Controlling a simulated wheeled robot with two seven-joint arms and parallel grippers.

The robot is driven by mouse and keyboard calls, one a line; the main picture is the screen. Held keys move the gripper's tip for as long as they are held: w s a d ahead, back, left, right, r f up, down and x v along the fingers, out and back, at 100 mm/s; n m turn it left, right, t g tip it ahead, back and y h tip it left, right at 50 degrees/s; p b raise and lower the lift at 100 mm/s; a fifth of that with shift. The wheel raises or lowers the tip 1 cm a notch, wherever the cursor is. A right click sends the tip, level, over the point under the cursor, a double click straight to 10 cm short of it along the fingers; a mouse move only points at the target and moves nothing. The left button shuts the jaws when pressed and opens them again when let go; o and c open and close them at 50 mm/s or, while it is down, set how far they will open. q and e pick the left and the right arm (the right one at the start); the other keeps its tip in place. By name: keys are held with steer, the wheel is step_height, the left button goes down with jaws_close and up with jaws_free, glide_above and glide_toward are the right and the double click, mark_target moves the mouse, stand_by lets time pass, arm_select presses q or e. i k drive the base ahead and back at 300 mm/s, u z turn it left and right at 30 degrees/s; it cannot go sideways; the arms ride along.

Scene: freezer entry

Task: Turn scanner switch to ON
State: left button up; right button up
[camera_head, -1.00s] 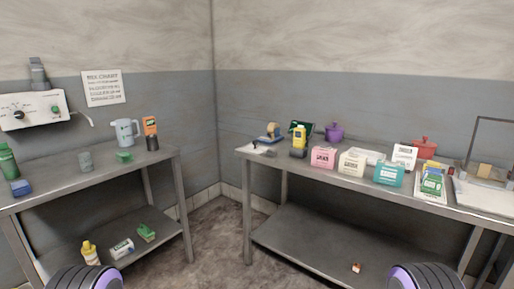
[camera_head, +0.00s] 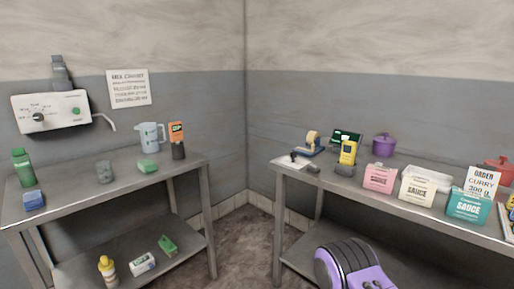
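No scanner is clearly labelled in view. A yellow handheld device (camera_head: 348,152) with a dark lower part stands upright on the right-hand table; it may be the scanner, and no switch on it can be made out. A white wall box (camera_head: 52,111) at the left has a black dial knob (camera_head: 38,117) with small marks around it and a green button (camera_head: 76,111); the marks are too small to read. Neither of my grippers is in view. Only a purple and black link of my arm shows at the bottom.
The left metal table (camera_head: 100,190) holds a green bottle (camera_head: 23,168), a blue block, a grey cup and a pitcher (camera_head: 150,136). The right metal table (camera_head: 400,208) holds a tape dispenser (camera_head: 310,143), a purple pot and several cartons. Floor shows between the tables.

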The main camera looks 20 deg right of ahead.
mark_target(293, 154)
steer(key=z, duration=0.05)
steer(key=i, duration=0.85)
steer(key=z, duration=1)
steer(key=i, duration=0.6)
steer(key=z, duration=0.65)
